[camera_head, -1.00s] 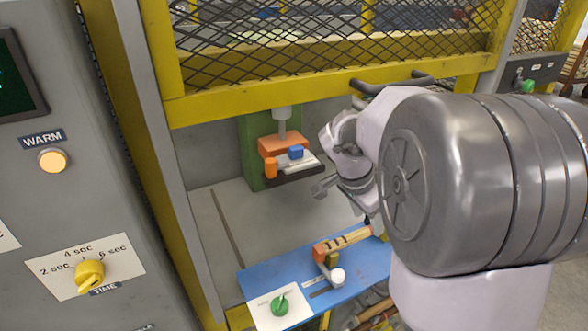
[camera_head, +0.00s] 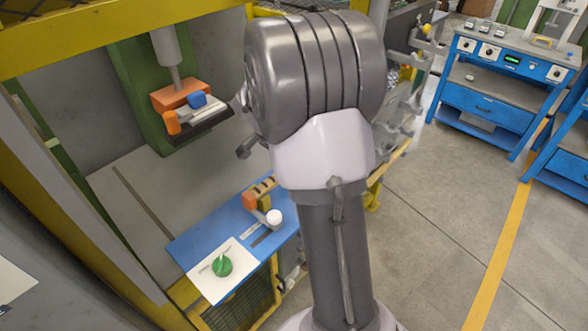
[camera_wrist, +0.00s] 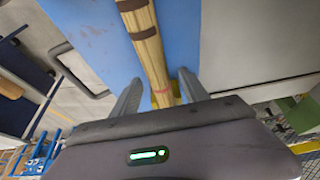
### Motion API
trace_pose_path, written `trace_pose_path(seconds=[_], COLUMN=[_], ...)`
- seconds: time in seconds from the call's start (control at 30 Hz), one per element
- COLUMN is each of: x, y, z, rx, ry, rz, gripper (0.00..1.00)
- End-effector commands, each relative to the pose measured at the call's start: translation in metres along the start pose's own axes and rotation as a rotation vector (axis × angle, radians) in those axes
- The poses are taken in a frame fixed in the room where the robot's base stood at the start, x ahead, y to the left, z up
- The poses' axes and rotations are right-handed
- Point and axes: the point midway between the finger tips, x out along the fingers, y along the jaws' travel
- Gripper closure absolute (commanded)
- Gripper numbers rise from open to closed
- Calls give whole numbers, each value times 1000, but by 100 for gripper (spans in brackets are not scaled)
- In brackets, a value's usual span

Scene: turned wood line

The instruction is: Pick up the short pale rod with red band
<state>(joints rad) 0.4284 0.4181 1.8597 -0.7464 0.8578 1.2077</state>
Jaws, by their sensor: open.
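In the wrist view, a pale wooden rod (camera_wrist: 152,58) runs down from the top edge, over a blue surface, to my gripper (camera_wrist: 158,98). My gripper is open, with one finger on each side of the red-banded end. I cannot tell whether either finger touches it. In the head view, a dark-banded piece of pale rod (camera_head: 263,187) shows beside an orange block on the blue panel (camera_head: 205,238). My arm hides the rest of the rod and my gripper there.
The blue panel carries a green knob (camera_head: 222,266) and a white round knob (camera_head: 273,217). Behind it stands a green press with an orange block (camera_head: 178,94) under its ram. Yellow frame bars border this cell. Blue workbenches (camera_head: 488,108) stand right, beyond open floor.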

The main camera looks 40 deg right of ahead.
Motion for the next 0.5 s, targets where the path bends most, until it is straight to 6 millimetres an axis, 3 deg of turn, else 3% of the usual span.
trace_pose_path(seconds=[0.13, 0.4, 0.5], x=[-2, -2, -2], y=[0, 0, 0], z=[-1, -1, -1], rx=[0, 0, 0], ry=[1, 0, 1], rz=[-1, -1, -1], gripper=[49, 100, 100])
